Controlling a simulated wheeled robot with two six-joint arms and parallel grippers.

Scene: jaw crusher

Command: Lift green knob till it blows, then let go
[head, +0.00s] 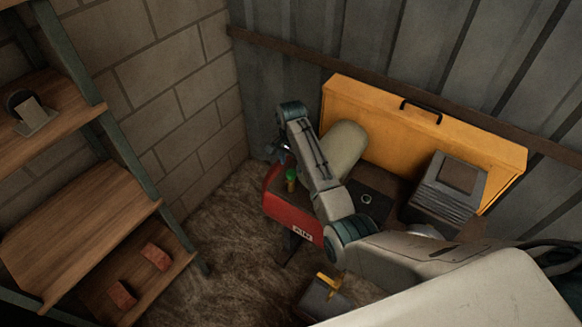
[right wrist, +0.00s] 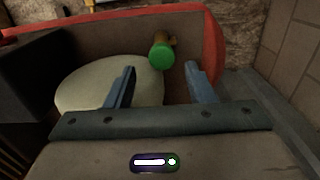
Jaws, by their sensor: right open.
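The green knob (head: 292,175) sits on a small brass-coloured fitting at the left end of the red-sided machine (head: 292,217), by the pale rounded tank (head: 344,148). In the right wrist view the green knob (right wrist: 161,56) shows just beyond the fingertips, about midway between the two blue fingers. My right gripper (right wrist: 160,76) is open and empty, with clear space between its fingers. In the head view my right gripper (head: 281,153) is small and partly hidden behind its wrist, close to the knob. My left gripper is out of view.
A yellow panel (head: 440,135) with a black handle stands behind the machine. A grey ribbed block (head: 447,190) stands to the right. A dark box with a yellow part (head: 328,284) is below. Wooden shelves (head: 80,228) holding red bricks stand at left. Bare floor lies between.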

